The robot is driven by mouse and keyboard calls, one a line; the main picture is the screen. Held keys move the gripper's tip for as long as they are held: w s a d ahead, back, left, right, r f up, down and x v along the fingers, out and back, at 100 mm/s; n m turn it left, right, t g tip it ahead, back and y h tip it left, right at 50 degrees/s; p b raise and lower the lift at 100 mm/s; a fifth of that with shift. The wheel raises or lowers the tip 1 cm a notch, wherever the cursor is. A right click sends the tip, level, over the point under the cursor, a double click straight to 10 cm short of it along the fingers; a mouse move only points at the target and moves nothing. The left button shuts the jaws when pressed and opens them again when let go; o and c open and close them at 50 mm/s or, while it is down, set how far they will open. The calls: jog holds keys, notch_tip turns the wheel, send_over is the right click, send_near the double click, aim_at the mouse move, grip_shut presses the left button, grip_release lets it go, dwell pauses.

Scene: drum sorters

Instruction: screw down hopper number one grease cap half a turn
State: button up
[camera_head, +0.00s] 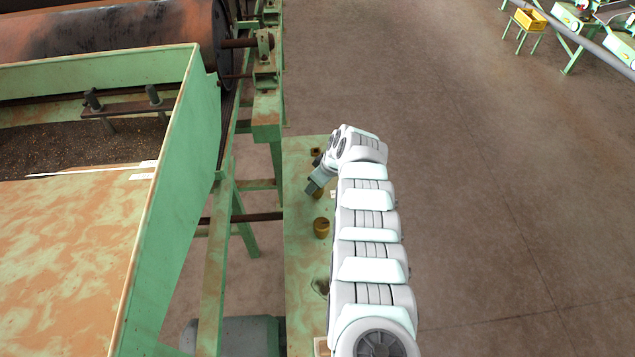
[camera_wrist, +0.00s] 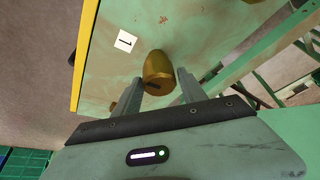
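A brass-coloured, rounded grease cap (camera_wrist: 157,66) with a dark slot sits on the green panel, beside a white label with the number 1 (camera_wrist: 126,41) in the wrist view. My gripper (camera_wrist: 158,82) is open, with one finger on each side of the cap's near end. Small gaps show between the fingers and the cap, so it does not look gripped. In the head view my gripper (camera_head: 311,187) is over the green panel (camera_head: 305,255), and a brass cap (camera_head: 318,194) shows partly behind it.
A second brass cap (camera_head: 321,227) stands on the same panel, nearer the camera, with a small brass fitting (camera_head: 315,152) farther off. The green hopper (camera_head: 165,190) and frame posts (camera_head: 267,130) stand to the left. Open concrete floor (camera_head: 480,200) lies to the right.

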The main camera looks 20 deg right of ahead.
jog(key=c, duration=1)
jog(key=shift+r+m+p, duration=0.15)
jog(key=shift+m+p, duration=0.35)
jog(key=shift+p, duration=0.6)
